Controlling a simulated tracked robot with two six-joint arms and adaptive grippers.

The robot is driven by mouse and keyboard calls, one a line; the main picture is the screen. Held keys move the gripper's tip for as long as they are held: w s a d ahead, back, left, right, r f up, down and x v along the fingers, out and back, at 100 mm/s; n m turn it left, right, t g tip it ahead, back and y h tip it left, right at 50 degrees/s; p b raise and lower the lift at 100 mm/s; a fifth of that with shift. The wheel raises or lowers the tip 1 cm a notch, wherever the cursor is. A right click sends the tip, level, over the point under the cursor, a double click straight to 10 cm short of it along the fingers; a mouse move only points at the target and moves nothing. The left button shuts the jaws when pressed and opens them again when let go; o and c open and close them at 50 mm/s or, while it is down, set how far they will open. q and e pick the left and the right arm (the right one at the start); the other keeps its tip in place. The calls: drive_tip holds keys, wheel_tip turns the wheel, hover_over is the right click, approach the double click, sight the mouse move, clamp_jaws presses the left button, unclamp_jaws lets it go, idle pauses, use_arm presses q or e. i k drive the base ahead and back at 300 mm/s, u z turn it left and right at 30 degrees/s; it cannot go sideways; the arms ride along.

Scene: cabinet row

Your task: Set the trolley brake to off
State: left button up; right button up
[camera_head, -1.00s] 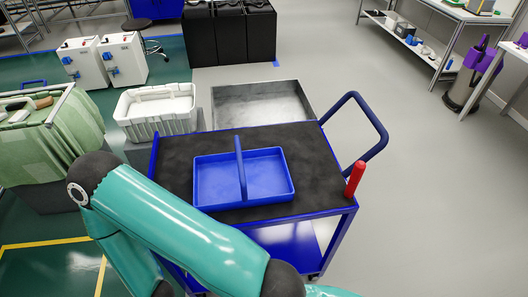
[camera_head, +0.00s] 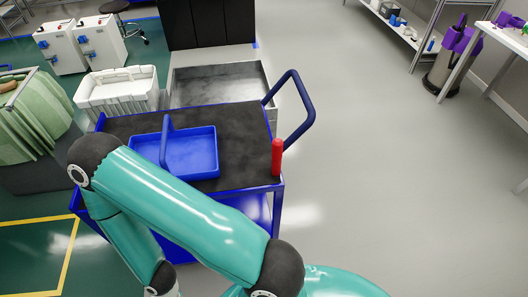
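The blue trolley (camera_head: 230,184) with a black top stands left of centre, partly hidden behind my teal arm. A red upright lever (camera_head: 277,158) stands at its near right corner; it looks like the brake lever. The trolley's blue push handle (camera_head: 306,112) sticks out at the right. A blue tray with a handle (camera_head: 203,158) sits on the top. My arm crosses in front of the trolley's near side. Neither gripper shows, so I cannot tell their state.
A white crate (camera_head: 118,98) and a grey metal bin (camera_head: 215,87) stand behind the trolley. A white table (camera_head: 505,38) is at the far right. The grey floor right of the trolley is clear.

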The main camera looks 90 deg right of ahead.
sight(277, 144)
drive_tip(key=z, duration=0.15)
drive_tip(key=k, duration=0.85)
drive_tip(key=z, duration=1.75)
drive_tip(key=i, duration=0.9)
drive_tip(key=k, duration=0.85)
drive_tip(key=z, duration=0.2)
drive_tip(key=i, duration=0.75)
